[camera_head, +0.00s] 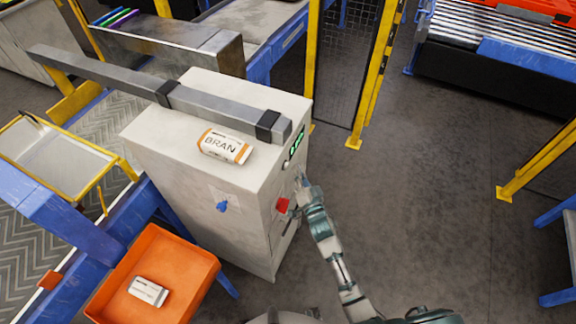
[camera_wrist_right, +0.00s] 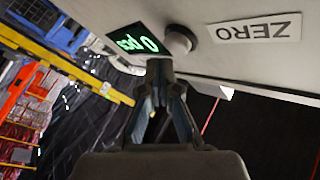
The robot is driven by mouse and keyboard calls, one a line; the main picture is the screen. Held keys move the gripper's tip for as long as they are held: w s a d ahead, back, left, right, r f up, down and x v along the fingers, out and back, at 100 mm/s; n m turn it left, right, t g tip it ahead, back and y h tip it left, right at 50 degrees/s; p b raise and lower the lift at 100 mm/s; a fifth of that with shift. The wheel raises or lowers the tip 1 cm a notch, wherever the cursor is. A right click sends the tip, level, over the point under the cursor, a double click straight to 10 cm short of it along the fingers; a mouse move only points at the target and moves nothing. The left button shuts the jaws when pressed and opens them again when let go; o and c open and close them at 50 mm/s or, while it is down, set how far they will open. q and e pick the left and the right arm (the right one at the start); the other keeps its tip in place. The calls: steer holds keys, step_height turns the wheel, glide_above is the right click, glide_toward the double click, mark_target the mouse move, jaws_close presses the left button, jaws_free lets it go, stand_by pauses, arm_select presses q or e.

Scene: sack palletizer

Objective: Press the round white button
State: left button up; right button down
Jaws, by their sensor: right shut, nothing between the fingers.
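The round white button (camera_wrist_right: 180,40) sits on the cabinet face in the right wrist view, between a green "0 pcs" display (camera_wrist_right: 135,40) and a "ZERO" label (camera_wrist_right: 256,29). In the head view the display (camera_head: 297,143) shows on the right side of the pale cabinet (camera_head: 262,92). My right gripper (camera_head: 302,181) is at that side, just below the display. In the wrist view its closed fingertips (camera_wrist_right: 160,68) are close to the button, with nothing between them. I cannot tell whether they touch it. My left gripper is not in view.
A BRAN packet (camera_head: 224,146) lies on the cabinet top, by a grey beam (camera_head: 215,106). A red knob (camera_head: 282,205) is on the cabinet below my right gripper. An orange bin (camera_head: 184,261) holds a white packet (camera_head: 148,291). The floor right of the cabinet is clear.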

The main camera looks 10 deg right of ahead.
steer(key=s+d, duration=0.1)
steer(key=s+d+p, duration=0.1)
steer(key=d, duration=0.1)
steer(key=d+p, duration=0.1)
steer(key=shift+s+d, duration=0.15)
steer(key=shift+s, duration=0.25)
stand_by(0.8)
